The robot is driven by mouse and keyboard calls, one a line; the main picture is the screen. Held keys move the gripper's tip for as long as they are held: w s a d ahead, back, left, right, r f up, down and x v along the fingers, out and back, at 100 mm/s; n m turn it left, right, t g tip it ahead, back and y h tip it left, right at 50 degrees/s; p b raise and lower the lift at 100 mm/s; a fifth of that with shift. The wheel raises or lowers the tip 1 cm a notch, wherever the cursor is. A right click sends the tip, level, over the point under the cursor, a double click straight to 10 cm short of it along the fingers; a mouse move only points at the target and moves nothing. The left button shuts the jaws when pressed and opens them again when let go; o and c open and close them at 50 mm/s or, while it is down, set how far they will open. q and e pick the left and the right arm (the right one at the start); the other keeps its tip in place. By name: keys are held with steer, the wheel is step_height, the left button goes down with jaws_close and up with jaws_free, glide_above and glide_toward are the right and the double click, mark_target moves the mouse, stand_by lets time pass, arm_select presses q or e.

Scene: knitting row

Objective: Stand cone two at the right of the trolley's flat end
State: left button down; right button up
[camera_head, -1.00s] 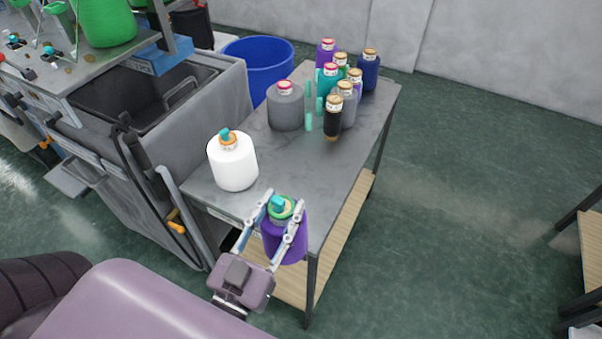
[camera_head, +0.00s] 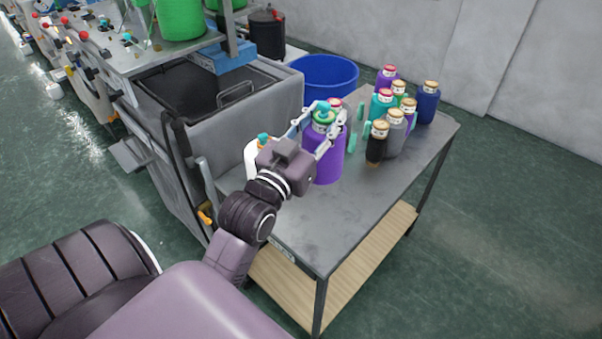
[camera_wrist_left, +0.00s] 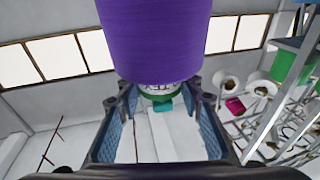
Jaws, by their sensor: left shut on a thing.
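My left gripper (camera_head: 324,120) is shut on a purple cone (camera_head: 323,163), around its green top, in the head view. The cone is upright over the far left part of the trolley's grey top (camera_head: 340,225); I cannot tell whether its base touches. In the left wrist view the purple cone (camera_wrist_left: 155,38) fills the upper middle, its top between the two fingers. A white cone (camera_head: 252,158) stands left of it, mostly hidden by my gripper. A grey cone with a pink top (camera_head: 336,103) is mostly hidden behind the purple cone. My right gripper is out of view.
Mint-green uprights (camera_head: 353,141) stand just right of the held cone. A blue bin (camera_head: 325,74) is behind. The trolley's near part is bare.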

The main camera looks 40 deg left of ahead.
arm_select(q)
steer(key=shift+w+a+r, duration=0.15)
steer(key=shift+a+r, duration=0.1)
steer(key=shift+r, duration=0.2)
steer(key=shift+a+f, duration=0.1)
steer(key=shift+f, duration=0.05)
step_height(320, 180, down, 19)
steer(key=shift+f+b, duration=0.2)
steer(key=shift+b, duration=0.1)
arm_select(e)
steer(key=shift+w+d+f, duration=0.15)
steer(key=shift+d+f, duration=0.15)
arm_select(q)
steer(key=shift+f, duration=0.1)
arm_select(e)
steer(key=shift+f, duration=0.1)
arm_select(q)
steer(key=c, duration=1.3)
jaws_free()
steer(key=shift+f, duration=0.1)
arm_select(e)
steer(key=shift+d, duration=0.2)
